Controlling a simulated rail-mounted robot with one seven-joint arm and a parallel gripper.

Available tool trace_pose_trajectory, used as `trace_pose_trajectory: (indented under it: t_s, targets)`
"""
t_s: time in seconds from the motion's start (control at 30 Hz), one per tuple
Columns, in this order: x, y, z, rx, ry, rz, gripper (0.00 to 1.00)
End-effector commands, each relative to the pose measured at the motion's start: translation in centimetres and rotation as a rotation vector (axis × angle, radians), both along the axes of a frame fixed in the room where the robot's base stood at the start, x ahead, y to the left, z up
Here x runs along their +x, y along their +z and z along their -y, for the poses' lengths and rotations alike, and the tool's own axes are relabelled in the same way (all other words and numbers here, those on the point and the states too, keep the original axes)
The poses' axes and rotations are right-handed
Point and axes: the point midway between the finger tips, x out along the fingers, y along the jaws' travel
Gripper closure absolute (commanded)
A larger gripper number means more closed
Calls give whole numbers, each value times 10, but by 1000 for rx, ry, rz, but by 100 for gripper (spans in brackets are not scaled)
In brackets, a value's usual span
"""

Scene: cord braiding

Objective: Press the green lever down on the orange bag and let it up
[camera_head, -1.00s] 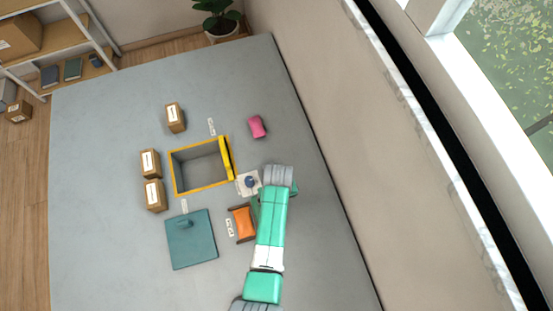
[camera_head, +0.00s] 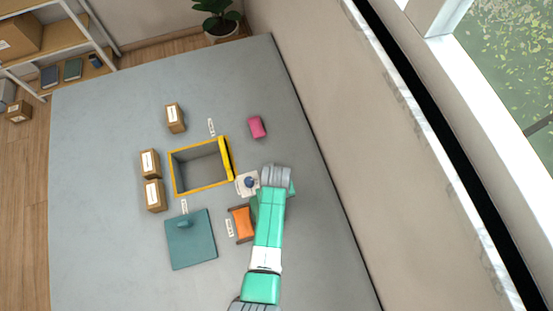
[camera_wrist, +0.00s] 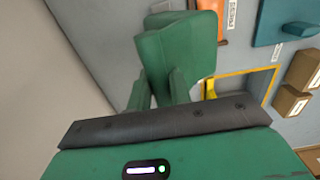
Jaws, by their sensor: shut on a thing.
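The orange bag (camera_head: 243,223) lies on the grey surface just left of my arm in the head view, between darker end pieces. Part of it shows at the top of the wrist view (camera_wrist: 229,24). The green lever (camera_wrist: 187,48) appears as a large green block at my fingertips in the wrist view. My gripper (camera_wrist: 158,88) is shut on it, though the exact contact is hard to see, green on green. In the head view my arm hides the fingertips and most of the lever.
A yellow-rimmed grey bin (camera_head: 186,189) stands beyond the bag. A white pad with a blue knob (camera_head: 249,182) is close to my wrist. A teal board (camera_head: 191,248), several cardboard boxes (camera_head: 154,195) and a pink block (camera_head: 257,127) lie around. A wall rises at the right.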

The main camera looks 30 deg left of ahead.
Motion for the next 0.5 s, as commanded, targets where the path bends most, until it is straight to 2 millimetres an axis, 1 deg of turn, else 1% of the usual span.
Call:
trace_pose_trajectory:
  t_s: [0.1,0.23,0.5]
  targets:
    - [-11,2,-10,1,4,-4,93]
    - [-19,2,-19,1,3,-2,93]
    - [-20,0,-20,1,2,-1,93]
